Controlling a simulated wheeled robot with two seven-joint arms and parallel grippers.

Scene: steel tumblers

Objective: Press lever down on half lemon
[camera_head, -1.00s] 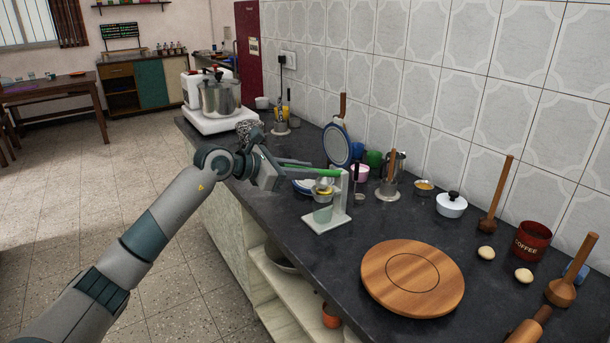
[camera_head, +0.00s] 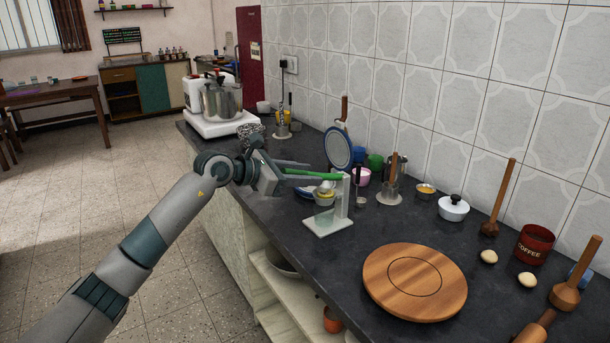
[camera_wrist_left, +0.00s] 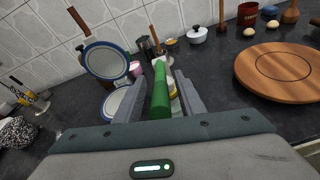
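The juice press is a white stand (camera_head: 342,205) on the dark counter with a green lever (camera_head: 318,176) at its top. The half lemon (camera_head: 325,197) shows as a yellow patch in the press cup, largely hidden below the lever. A clear glass (camera_head: 325,217) stands on the press base under it. My left gripper (camera_head: 300,174) is open, with its fingers on either side of the lever. In the left wrist view the lever (camera_wrist_left: 160,92) runs between the two fingers with gaps visible. My right gripper is not in view.
A round wooden board (camera_head: 414,310) lies to the right of the press. A blue-rimmed plate (camera_head: 338,148) stands upright behind it. A pink cup (camera_head: 361,177) and a metal tumbler holder stand close behind the press. A pot (camera_head: 221,101) sits at the far left. The counter's front edge is near.

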